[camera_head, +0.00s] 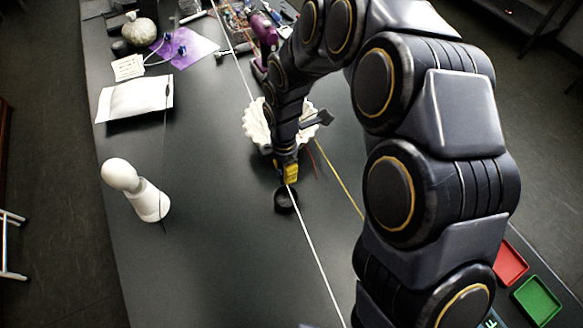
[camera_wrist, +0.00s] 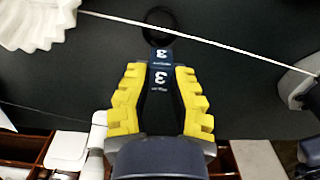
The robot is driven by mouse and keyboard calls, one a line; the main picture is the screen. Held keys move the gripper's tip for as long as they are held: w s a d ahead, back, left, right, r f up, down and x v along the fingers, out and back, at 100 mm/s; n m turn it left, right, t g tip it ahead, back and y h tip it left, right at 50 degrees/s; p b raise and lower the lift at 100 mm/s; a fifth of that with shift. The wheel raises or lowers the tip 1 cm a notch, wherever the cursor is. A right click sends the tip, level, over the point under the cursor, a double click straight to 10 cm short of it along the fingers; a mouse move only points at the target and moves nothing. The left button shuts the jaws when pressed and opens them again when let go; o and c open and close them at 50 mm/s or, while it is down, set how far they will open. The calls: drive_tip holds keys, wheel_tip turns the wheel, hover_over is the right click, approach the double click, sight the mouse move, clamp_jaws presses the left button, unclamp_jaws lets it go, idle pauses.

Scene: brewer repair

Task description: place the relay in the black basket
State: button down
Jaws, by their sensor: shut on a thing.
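My gripper (camera_head: 289,170), with yellow fingers, is above the table in the middle of the head view. A small round black container, which looks like the black basket (camera_head: 286,202), stands on the table just below the gripper in the head view. The basket also shows in the wrist view (camera_wrist: 158,27), just beyond the relay. I cannot tell the height gap between them.
A white fluted bowl (camera_head: 256,126) stands close behind the gripper. A white bottle-like object (camera_head: 136,190) stands at the left. Red (camera_head: 510,263) and green (camera_head: 537,300) trays lie at the right.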

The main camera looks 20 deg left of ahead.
sight(286, 201)
drive_tip(key=shift+f, duration=4.95)
drive_tip(key=c, duration=1)
unclamp_jaws()
wheel_tip(286, 201, up, 7)
drive_tip(key=shift+f, duration=0.1)
